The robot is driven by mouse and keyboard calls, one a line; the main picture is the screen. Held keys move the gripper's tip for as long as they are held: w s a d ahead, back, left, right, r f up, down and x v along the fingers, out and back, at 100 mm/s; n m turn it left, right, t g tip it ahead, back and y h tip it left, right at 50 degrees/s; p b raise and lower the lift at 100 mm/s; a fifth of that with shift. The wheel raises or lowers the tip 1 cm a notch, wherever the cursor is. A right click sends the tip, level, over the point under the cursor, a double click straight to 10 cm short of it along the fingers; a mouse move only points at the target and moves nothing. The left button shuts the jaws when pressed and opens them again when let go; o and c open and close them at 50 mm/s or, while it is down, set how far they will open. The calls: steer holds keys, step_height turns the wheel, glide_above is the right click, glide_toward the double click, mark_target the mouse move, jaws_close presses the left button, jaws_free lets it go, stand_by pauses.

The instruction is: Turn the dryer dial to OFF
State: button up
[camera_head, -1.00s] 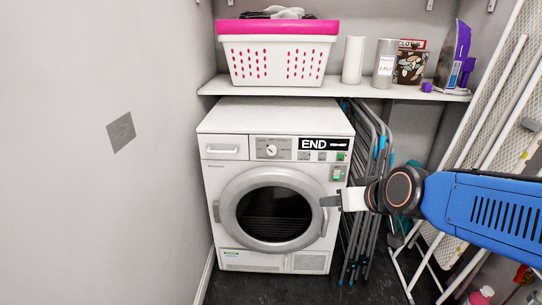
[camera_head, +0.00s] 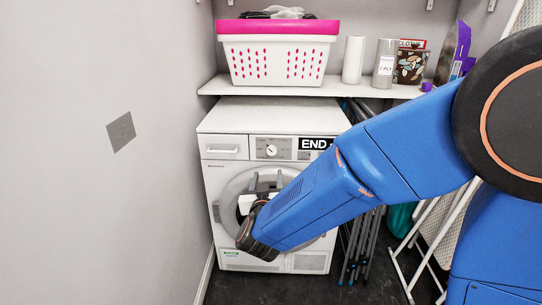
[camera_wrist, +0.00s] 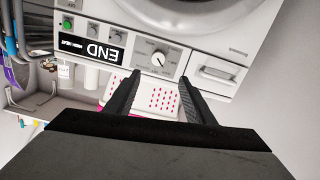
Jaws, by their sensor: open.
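The white dryer (camera_head: 222,185) stands under the shelf. Its round dial (camera_head: 271,149) sits on a grey panel at the top front, between a drawer and a display reading END. The dial's pointer setting is too small to read. My gripper (camera_head: 267,177) is open and empty in front of the upper door, with its fingers pointing up, below the dial in the picture. In the wrist view, which is upside down, the dial (camera_wrist: 158,58) shows just beyond the gap between the fingertips (camera_wrist: 160,77). The fingers appear apart from the dial. My arm hides the door's right part.
The display (camera_wrist: 90,46) lies beside the dial, and the drawer (camera_wrist: 214,71) is on its other side. A shelf (camera_head: 300,90) above carries a pink-rimmed basket (camera_head: 277,58) and jars. Folded racks (camera_head: 360,240) stand right of the dryer. A wall (camera_head: 100,200) closes the left.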

mark_target(272, 152)
steer(key=shift+t+h, duration=0.3)
steer(key=shift+h, duration=0.3)
steer(key=w, duration=1.6)
steer(key=shift+w+f, duration=0.2)
steer(key=shift+f, duration=0.1)
steer(key=shift+d, duration=0.1)
steer(key=shift+c, duration=0.4)
steer(key=c, duration=1)
